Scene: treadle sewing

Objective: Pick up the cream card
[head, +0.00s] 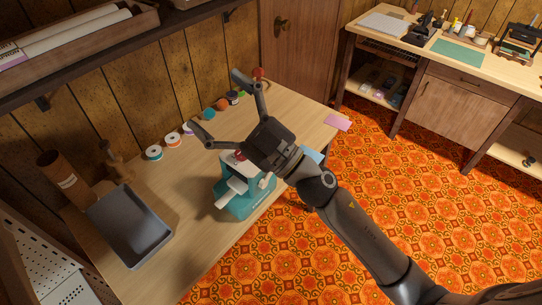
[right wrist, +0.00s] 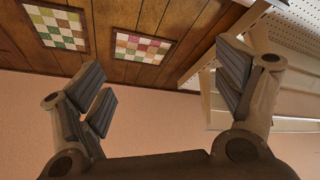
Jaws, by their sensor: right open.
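I cannot make out a cream card in either view. A pink card (head: 337,122) lies at the far right corner of the wooden table (head: 180,238). A blue card (head: 312,154) shows at the table's right edge, partly hidden by my right arm. My right gripper (head: 216,99) is open and empty above the table, over the teal and white sewing machine (head: 236,206), and hides part of it. In the right wrist view its open fingers (right wrist: 165,83) have nothing between them. My left gripper is not in view.
Several thread spools (head: 172,139) and balls stand along the table's wall side. A grey tray (head: 131,226) lies at the near left, by a brown cylinder (head: 62,175). A shelf with rolls (head: 75,35) overhangs the left. A desk (head: 455,80) stands across the orange floor.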

